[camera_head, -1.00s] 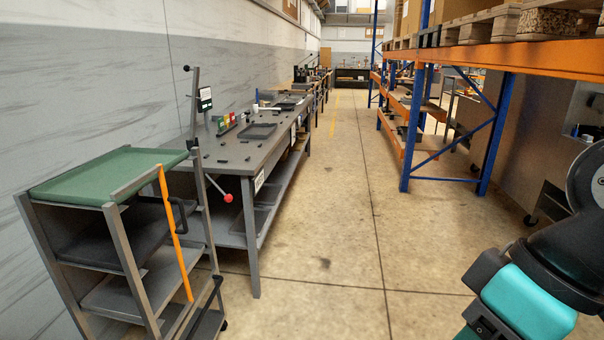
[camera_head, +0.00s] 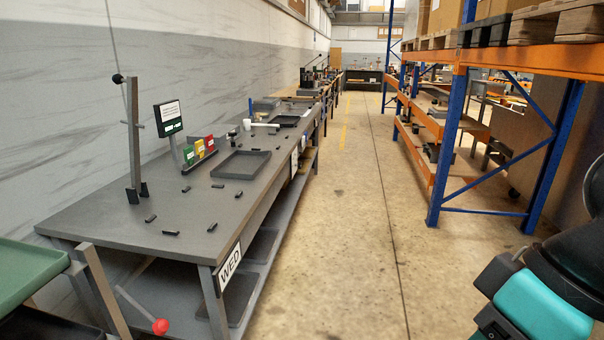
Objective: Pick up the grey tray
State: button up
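A dark grey rectangular tray (camera_head: 241,176) with a low rim lies flat on the grey workbench (camera_head: 110,232), left of centre. It looks empty. A second, darker tray (camera_head: 286,125) lies farther back on the same bench. More dark flat trays (camera_head: 262,247) lie on the shelf under the bench, partly hidden by its top and legs. My arm (camera_head: 535,300), dark with a teal cap, shows at the lower right, well away from the trays. My gripper is not in view.
Several small black pieces (camera_head: 171,233) lie around the near tray. Coloured boxes (camera_head: 200,150), a sign (camera_head: 168,117) and a post (camera_head: 134,140) stand behind. A green-topped cart (camera_head: 25,275) is close at left. Racking (camera_head: 450,150) stands right; the aisle floor (camera_head: 350,250) is clear.

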aim_at(240, 164)
jog(key=i, duration=3.4)
jog(key=u, duration=2.65)
